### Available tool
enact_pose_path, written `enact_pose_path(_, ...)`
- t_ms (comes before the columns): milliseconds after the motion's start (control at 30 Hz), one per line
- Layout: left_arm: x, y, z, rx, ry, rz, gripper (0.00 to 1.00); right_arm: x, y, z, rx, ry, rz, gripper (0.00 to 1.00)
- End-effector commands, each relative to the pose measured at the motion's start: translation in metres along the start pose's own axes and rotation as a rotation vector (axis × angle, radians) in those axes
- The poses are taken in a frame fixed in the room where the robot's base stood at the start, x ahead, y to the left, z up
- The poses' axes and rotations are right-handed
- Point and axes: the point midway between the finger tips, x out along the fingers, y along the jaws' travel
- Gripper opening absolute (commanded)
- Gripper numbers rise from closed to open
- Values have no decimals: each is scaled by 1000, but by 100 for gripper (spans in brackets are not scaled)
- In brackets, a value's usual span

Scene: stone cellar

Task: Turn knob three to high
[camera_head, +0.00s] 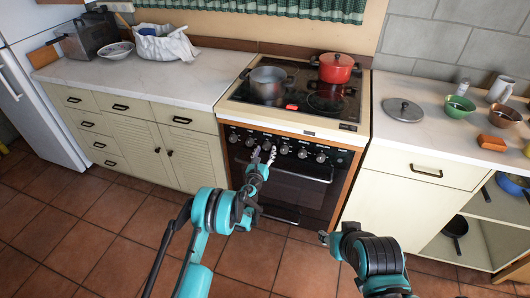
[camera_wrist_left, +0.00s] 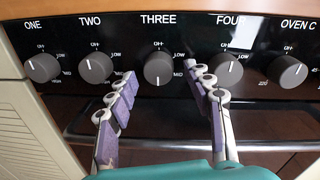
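Knob three (camera_wrist_left: 158,68), round and grey, is on the black oven panel under the label THREE in the left wrist view. Its pale line points down. Part of its printed scale shows; its HIGH mark cannot be made out. My left gripper (camera_wrist_left: 160,74) is open, with one finger to each side of the knob's lower half; contact cannot be told. In the head view the left gripper (camera_head: 264,154) is in front of the row of knobs on the stove (camera_head: 362,105).
Knob two (camera_wrist_left: 96,67) and knob four (camera_wrist_left: 229,68) flank knob three closely. The oven door handle (camera_head: 290,170) runs below the panel. A grey pot (camera_head: 268,86) and a red pot (camera_head: 335,68) stand on the hob. Floor before the oven is clear.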

Motion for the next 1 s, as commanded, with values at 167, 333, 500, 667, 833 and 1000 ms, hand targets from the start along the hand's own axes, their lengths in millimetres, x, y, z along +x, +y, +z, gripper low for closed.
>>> enact_pose_path(167,0,1,1,-1,0,1,51,0,0,0,0,0,0,40)
enact_pose_path(333,-10,1,0,-1,0,1,51,0,0,0,0,0,0,40)
enact_pose_path(500,-39,1,0,-1,0,1,51,0,0,0,0,0,0,40)
enact_pose_path(667,-63,0,0,0,0,1,51,0,0,0,0,0,0,40)
enact_pose_path(833,-75,0,0,0,0,1,51,0,0,0,0,0,0,40)
enact_pose_path(1000,-75,0,0,0,0,1,51,0,0,0,0,0,0,40)
